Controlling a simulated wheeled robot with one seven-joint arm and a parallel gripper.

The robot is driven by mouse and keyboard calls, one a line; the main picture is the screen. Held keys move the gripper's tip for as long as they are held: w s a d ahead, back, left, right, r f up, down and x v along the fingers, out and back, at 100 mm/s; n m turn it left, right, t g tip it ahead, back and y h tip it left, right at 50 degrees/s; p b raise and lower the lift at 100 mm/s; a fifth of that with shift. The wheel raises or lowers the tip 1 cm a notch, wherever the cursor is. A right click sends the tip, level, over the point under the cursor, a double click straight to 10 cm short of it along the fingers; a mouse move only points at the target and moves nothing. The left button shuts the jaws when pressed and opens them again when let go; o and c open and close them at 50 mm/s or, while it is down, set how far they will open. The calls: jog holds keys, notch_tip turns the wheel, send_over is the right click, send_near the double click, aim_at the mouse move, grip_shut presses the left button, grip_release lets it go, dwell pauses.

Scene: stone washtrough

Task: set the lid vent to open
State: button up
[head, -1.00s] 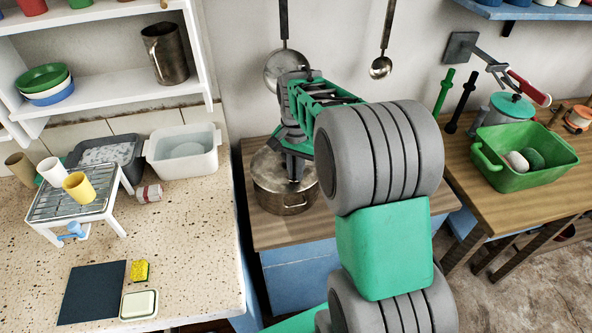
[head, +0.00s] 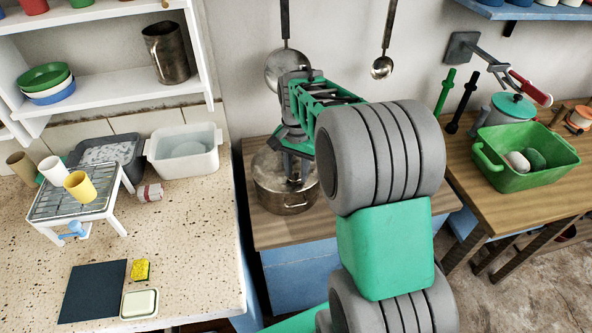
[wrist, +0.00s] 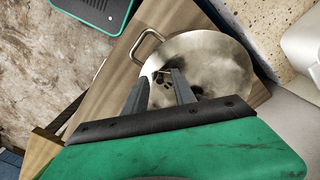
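A metal pot (head: 286,203) with a round lid stands on the wooden-topped counter in the head view. The steel lid (wrist: 215,62) fills the upper middle of the wrist view. I cannot tell whether a finger touches the vent. In the head view my gripper (head: 297,172) hides part of the lid.
A speckled counter (head: 200,245) with a white basin (head: 184,152) and a rack (head: 45,207) lies left of the pot. Two ladles hang on the wall behind. A green tub (head: 520,175) sits on the right table. Bare wood surrounds the pot.

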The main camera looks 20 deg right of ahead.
aim_at(297, 175)
notch_tip(297, 175, up, 8)
jog(key=shift+f+b, duration=0.1)
jog(key=shift+b, duration=0.4)
